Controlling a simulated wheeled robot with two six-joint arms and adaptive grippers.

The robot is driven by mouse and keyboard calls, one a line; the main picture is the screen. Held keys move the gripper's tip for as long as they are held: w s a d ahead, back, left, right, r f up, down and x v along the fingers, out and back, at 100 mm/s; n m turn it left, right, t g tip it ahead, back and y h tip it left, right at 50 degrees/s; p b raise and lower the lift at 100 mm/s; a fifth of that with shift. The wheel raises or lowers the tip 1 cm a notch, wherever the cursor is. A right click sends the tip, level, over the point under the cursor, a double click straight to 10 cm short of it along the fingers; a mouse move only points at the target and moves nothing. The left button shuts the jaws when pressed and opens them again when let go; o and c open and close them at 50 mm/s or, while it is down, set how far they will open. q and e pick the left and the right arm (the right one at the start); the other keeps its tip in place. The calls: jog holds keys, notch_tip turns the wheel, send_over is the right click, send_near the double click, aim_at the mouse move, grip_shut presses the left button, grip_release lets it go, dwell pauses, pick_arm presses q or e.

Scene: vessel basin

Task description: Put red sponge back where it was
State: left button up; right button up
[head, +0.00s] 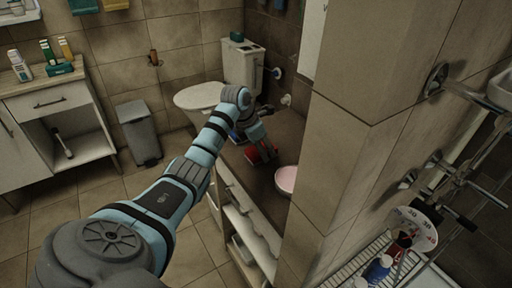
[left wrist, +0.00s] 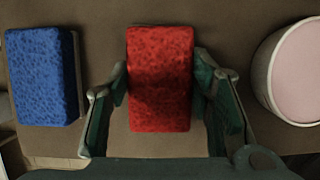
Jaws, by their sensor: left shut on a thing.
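The red sponge (left wrist: 160,75) lies between the fingers of my left gripper (left wrist: 162,100) in the left wrist view. The gripper is shut on it. In the head view the red sponge (head: 252,155) shows as a small red patch at my left gripper (head: 262,152), low over the brown counter (head: 285,135). I cannot tell whether the sponge touches the counter. My right gripper is not in view.
A blue sponge (left wrist: 42,76) lies left of the red one, apart from it. A bowl with a pink inside (left wrist: 298,72) stands to the right; it also shows in the head view (head: 286,180). A tiled wall corner (head: 335,150) rises beside the counter. A toilet (head: 200,97) stands beyond.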

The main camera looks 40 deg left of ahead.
pick_arm(q)
jog(key=shift+f, duration=0.1)
jog(key=o, duration=0.8)
jog(key=shift+w, duration=0.1)
jog(key=shift+o, duration=1)
jog(key=shift+w, duration=0.15)
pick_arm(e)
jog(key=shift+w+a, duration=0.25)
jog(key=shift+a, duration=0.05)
pick_arm(q)
jog(key=p+v, duration=0.1)
jog(key=v, duration=1.1)
jog(key=shift+s+d+r, duration=0.2)
jog(key=shift+s+r, duration=0.05)
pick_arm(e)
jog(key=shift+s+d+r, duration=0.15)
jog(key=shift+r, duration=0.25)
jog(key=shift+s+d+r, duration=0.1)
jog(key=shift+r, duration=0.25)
pick_arm(q)
jog(key=shift+w+a+f, duration=0.1)
jog(key=shift+a+f, duration=0.05)
jog(key=shift+a, duration=0.05)
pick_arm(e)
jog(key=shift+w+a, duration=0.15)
